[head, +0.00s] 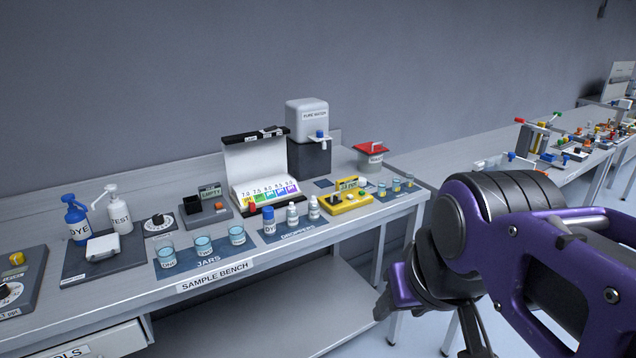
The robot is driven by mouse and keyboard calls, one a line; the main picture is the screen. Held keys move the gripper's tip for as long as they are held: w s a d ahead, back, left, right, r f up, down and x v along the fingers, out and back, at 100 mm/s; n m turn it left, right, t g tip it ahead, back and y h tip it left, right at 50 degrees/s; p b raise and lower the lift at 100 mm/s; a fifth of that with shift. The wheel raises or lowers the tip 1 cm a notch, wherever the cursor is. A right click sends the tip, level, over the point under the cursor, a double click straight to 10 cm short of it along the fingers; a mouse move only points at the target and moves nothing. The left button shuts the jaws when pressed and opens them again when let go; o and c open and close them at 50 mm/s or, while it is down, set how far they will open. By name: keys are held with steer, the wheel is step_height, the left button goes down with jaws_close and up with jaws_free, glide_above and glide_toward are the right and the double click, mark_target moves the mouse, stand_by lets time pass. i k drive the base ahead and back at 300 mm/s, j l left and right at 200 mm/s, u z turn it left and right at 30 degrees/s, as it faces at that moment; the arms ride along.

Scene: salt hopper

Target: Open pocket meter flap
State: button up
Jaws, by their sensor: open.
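A yellow device (349,203) sits on the sample bench, right of the droppers. It has a dark knob, small light parts and a raised yellow label at its back; I take it for the pocket meter, but the lettering is too small to read surely. Whether its flap is open or shut cannot be told. My gripper (474,338) is at the lower right, in front of the bench and well away from the device. It is open, and its tips are partly cut off by the bottom edge. Nothing shows held in it.
Three jars (203,246) stand at the bench's front, beside several dropper bottles (292,213). A pH colour chart (262,170), a pure water dispenser (308,140) and a red-lidded pot (371,157) stand behind. Pump bottles (118,215) are at left. Another cluttered bench stands at right.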

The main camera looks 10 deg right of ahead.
mark_target(333, 200)
steer(key=z, duration=0.1)
steer(key=u, duration=0.25)
steer(key=i+l+u, duration=0.15)
steer(key=u, duration=0.3)
steer(key=i+l+u, duration=0.15)
steer(key=l+u, duration=0.3)
steer(key=i+l+u, duration=0.15)
steer(key=l, duration=0.2)
steer(key=l+u, duration=0.15)
steer(key=l, duration=0.2)
steer(key=i, duration=0.05)
